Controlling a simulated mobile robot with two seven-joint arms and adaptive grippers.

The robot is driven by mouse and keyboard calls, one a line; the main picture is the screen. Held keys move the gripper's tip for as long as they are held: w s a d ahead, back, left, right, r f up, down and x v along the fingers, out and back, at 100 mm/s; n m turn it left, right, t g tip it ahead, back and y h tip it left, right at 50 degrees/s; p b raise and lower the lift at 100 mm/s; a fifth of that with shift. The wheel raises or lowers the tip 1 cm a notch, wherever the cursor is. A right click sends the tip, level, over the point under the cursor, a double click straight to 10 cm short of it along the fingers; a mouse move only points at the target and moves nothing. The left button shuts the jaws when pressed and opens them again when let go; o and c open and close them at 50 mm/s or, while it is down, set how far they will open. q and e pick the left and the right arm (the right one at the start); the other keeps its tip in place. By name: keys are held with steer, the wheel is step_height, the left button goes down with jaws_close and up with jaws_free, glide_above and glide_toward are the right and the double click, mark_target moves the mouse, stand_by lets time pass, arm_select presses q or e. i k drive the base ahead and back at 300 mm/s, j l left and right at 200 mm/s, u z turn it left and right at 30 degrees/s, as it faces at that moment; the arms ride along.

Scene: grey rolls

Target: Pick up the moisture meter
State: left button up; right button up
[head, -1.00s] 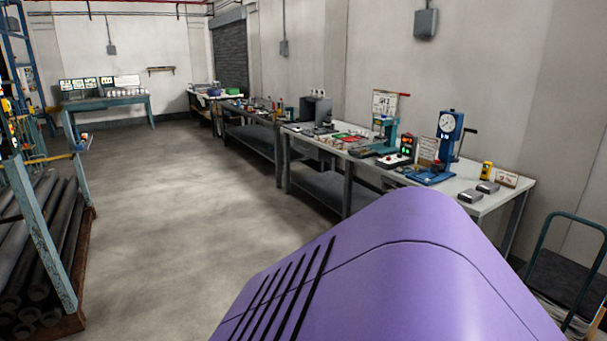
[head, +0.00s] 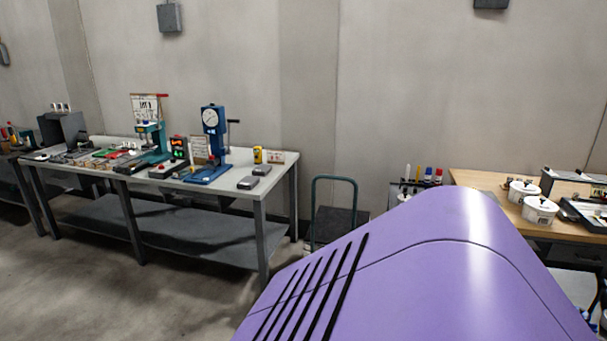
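A small upright yellow device (head: 257,154) with a dark face stands near the right end of the grey workbench (head: 275,183) in the head view. It may be the moisture meter, but it is too small to tell for sure. A small card (head: 276,157) stands right beside it. Two low dark grey boxes, one nearer (head: 247,183) and one farther (head: 261,170), lie in front of it. Neither of my grippers is in view.
A blue press with a dial (head: 212,140) stands left of the yellow device. A green-framed cart (head: 336,215) stands beyond the bench's right end. A wooden-topped table (head: 480,178) with white pots (head: 540,210) is at the right. Open floor lies at the lower left.

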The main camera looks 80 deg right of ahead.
mark_target(257, 150)
steer(key=l+z, duration=0.45)
steer(key=i+l+z, duration=0.2)
steer(key=l+z, duration=0.3)
steer(key=i+l+z, duration=0.25)
steer(key=l, duration=0.25)
steer(key=i+l+z, duration=0.25)
steer(key=l, duration=0.2)
steer(key=i+l, duration=0.45)
steer(key=l, duration=0.15)
steer(key=i+l+z, duration=0.1)
steer(key=i+l, duration=0.35)
steer(key=l, duration=0.1)
